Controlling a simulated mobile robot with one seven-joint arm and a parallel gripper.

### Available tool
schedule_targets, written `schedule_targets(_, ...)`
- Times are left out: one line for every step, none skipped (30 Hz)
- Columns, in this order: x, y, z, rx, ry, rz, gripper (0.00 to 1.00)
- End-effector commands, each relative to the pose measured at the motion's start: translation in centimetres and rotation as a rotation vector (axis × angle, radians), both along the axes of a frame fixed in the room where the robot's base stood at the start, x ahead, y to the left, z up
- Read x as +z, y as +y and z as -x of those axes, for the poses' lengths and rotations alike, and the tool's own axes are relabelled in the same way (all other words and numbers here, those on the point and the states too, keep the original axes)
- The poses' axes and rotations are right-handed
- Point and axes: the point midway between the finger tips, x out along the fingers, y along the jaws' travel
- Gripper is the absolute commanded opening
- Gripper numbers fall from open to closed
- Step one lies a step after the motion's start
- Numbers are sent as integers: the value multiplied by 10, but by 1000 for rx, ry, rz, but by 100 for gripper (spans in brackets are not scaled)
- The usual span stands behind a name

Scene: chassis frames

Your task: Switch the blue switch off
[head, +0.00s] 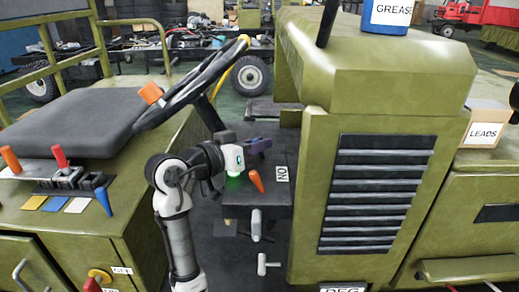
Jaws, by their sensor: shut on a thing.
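My gripper (249,148) reaches over a dark panel (240,197) in the middle of the head view. It is shut on a dark blue-purple switch handle (262,144), which points to the right. The jaws partly cover the handle, and its base is hidden. An orange switch handle (256,181) stands on the same panel just below my gripper. A white label (282,174) on the panel's right side reads ON, turned upside down. A brighter blue lever (103,200) stands apart on the left console.
A steering wheel (190,88) is close behind and left of my arm. A green grille housing (315,200) rises on the right. Two grey handles (257,225) hang below the panel. The left console holds a red lever (60,157) and an orange lever (10,159).

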Motion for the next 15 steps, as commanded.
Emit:
schedule_targets(0, 1, 0, 1, 1, 2, 0)
schedule_targets(0, 1, 0, 1, 2, 1, 0)
schedule_targets(0, 1, 0, 1, 1, 0, 0)
schedule_targets(0, 1, 0, 1, 1, 0, 0)
schedule_targets(0, 1, 0, 1, 2, 0, 0)
schedule_targets(0, 1, 0, 2, 2, -1, 0)
schedule_targets(0, 1, 0, 2, 2, -1, 18)
schedule_targets(0, 1, 0, 2, 2, -1, 22)
schedule_targets(0, 1, 0, 2, 2, -1, 28)
schedule_targets(0, 1, 0, 2, 1, -1, 32)
schedule_targets(0, 1, 0, 2, 1, -1, 35)
schedule_targets(0, 1, 0, 2, 1, -1, 35)
schedule_targets(0, 1, 0, 1, 2, -2, 35)
schedule_targets(0, 1, 0, 1, 2, -2, 35)
schedule_targets(0, 1, 0, 1, 2, -2, 35)
